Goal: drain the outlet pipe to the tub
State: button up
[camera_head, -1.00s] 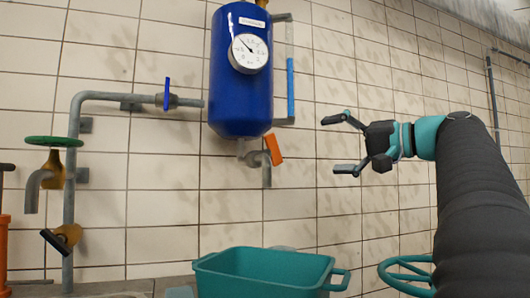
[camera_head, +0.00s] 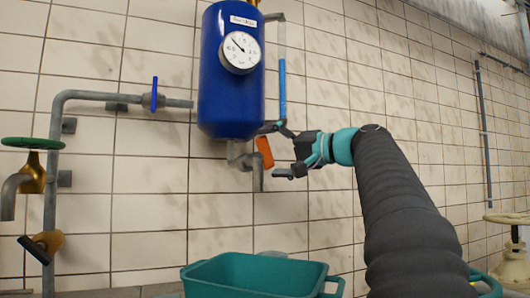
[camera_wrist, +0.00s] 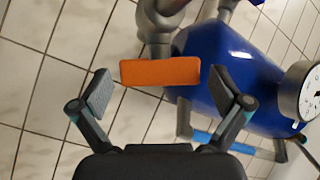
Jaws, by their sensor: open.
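The outlet pipe (camera_head: 246,160) comes out under the blue tank (camera_head: 230,85) and bends down. An orange valve handle (camera_head: 264,152) sits on it, tilted. The handle also shows in the wrist view (camera_wrist: 160,72), just beyond my fingertips and between them across the picture. My gripper (camera_head: 281,150) is open and empty, right of the handle; its fingers show apart in the wrist view (camera_wrist: 166,105). I cannot tell whether a fingertip touches the handle. The teal tub (camera_head: 255,272) is below the outlet pipe, cut by the bottom edge.
A gauge (camera_head: 240,50) is on the tank. At left, a grey pipe (camera_head: 52,190) carries a blue handle (camera_head: 154,94), a green handwheel (camera_head: 32,143) and a brass tap (camera_head: 33,172). The tiled wall is behind.

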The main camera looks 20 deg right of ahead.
jog(key=shift+x, duration=0.85)
jog(key=c, duration=1)
jog(key=shift+r+m+h+p, duration=0.3)
jog(key=shift+r+h+p, duration=0.1)
jog(key=shift+p, duration=0.5)
jog(key=m+h+p, duration=0.1)
jog(key=p, duration=0.1)
jog(key=shift+g+p, duration=0.3)
jog(key=shift+g, duration=0.1)
jog(key=shift+f+m+g+h, duration=0.3)
jog(key=shift+f+m+h, duration=0.15)
jog(key=shift+m+h, duration=0.35)
